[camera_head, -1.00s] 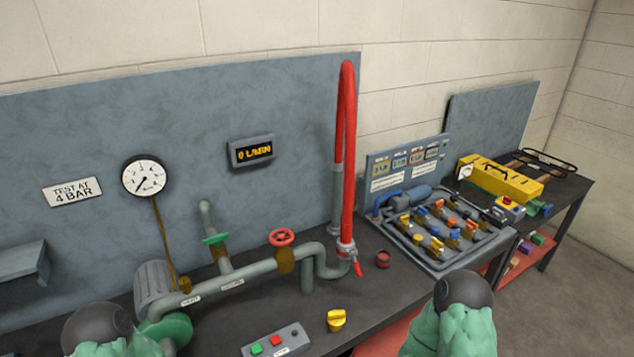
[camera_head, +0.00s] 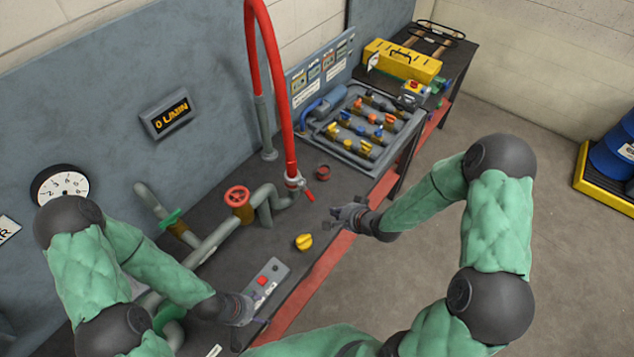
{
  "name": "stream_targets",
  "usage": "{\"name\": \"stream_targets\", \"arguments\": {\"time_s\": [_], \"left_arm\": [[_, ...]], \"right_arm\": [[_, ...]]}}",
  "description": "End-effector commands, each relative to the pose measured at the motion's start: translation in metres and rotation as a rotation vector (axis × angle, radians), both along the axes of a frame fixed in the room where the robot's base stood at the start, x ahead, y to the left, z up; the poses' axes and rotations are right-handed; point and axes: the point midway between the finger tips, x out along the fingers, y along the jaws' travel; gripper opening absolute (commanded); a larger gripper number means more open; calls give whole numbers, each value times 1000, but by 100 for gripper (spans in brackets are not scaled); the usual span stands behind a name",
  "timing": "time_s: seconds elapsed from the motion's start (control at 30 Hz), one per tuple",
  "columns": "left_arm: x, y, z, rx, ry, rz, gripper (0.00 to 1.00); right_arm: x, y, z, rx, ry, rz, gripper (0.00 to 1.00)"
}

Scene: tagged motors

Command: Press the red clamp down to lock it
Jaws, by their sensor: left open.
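The red clamp (camera_head: 309,196) is a small red lever at the lower end of the red hose (camera_head: 284,95). It sticks out to the lower right from the collar where the hose meets the grey pipe (camera_head: 265,210). My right gripper (camera_head: 332,217) is just to the right of and below the clamp, apart from it, near the bench's front edge. Its jaw opening is too small to make out. My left gripper (camera_head: 258,318) is open over the front of the bench, near the button box (camera_head: 264,284), well away from the clamp.
A red valve wheel (camera_head: 237,197), a yellow knob (camera_head: 303,242) and a small red cap (camera_head: 323,171) are near the clamp. A tray of valves (camera_head: 350,155) is beyond it. A yellow toolbox (camera_head: 403,62) stands on the far table. Open floor lies to the right.

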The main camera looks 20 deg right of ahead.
Motion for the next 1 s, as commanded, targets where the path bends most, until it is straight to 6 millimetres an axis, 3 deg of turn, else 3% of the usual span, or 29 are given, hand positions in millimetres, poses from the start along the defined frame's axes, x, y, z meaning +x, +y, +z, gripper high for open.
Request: {"name": "stream_targets", "arguments": {"time_s": [0.03,0.1,0.23,1.0], "left_arm": [[-1,0,7,0,1,0,78],[-1,0,9,0,2,-1,78],[-1,0,8,-1,3,-1,78],[-1,0,9,0,2,-1,78]], "right_arm": [[2,-3,12,11,-11,-13,0],[5,-5,16,23,-18,-24,0],[10,-4,14,30,-22,-29,0],[91,32,-60,28,-21,-28,0]]}}
